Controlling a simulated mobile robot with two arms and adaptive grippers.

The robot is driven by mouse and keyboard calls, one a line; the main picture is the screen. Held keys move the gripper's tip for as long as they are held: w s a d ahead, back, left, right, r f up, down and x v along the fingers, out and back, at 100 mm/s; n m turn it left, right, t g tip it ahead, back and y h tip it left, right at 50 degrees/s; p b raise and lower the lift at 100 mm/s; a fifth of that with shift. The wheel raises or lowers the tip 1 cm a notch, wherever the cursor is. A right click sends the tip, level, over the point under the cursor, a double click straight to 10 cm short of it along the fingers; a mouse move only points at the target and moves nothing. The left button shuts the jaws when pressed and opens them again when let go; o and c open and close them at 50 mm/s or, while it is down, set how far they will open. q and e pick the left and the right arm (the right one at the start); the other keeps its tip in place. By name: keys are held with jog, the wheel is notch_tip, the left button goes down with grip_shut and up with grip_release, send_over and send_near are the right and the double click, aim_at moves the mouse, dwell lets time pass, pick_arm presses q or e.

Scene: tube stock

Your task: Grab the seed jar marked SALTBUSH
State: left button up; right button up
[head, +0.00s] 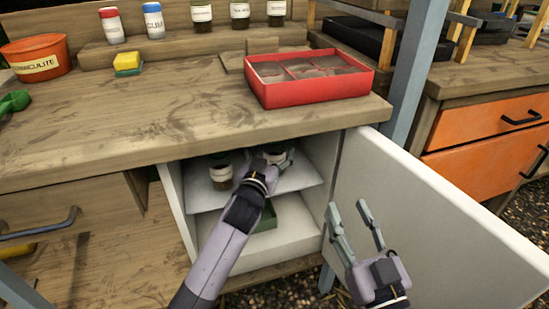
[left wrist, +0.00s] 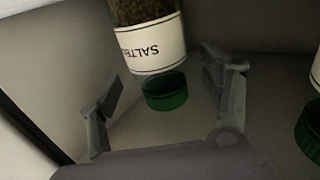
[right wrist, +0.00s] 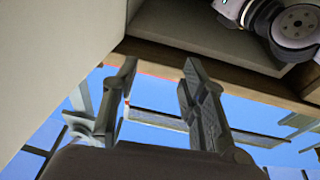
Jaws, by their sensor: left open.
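The SALTBUSH jar (left wrist: 150,45) has a white label partly reading "SALT", brown contents and a green lid; it appears upside down in the left wrist view. It stands on the upper shelf of the open cupboard, and its top shows in the head view (head: 275,154), partly hidden by my gripper. My left gripper (head: 277,160) is open inside the cupboard, its fingers on either side of the jar in the left wrist view (left wrist: 166,72); contact is not visible. My right gripper (head: 348,208) is open and empty in front of the cupboard door.
Another jar (head: 221,175) stands left of it on the same shelf (head: 301,176). A green tray (head: 264,218) is on the lower level. The white door (head: 430,210) is open to the right. A red tray (head: 313,90) sits on the bench above.

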pick_arm(q)
jog(key=x, duration=0.3)
jog(key=shift+b, duration=0.4)
pick_arm(e)
jog(key=r+t, duration=0.1)
jog(key=s+r+t, duration=0.1)
jog(key=r, duration=0.1)
jog(key=r+y, duration=0.1)
jog(key=shift+s+a+r+t, duration=0.1)
jog(key=shift+s+r+t, duration=0.25)
jog(key=shift+t, duration=0.05)
pick_arm(q)
jog(key=shift+c, duration=0.4)
jog(key=c, duration=1.4)
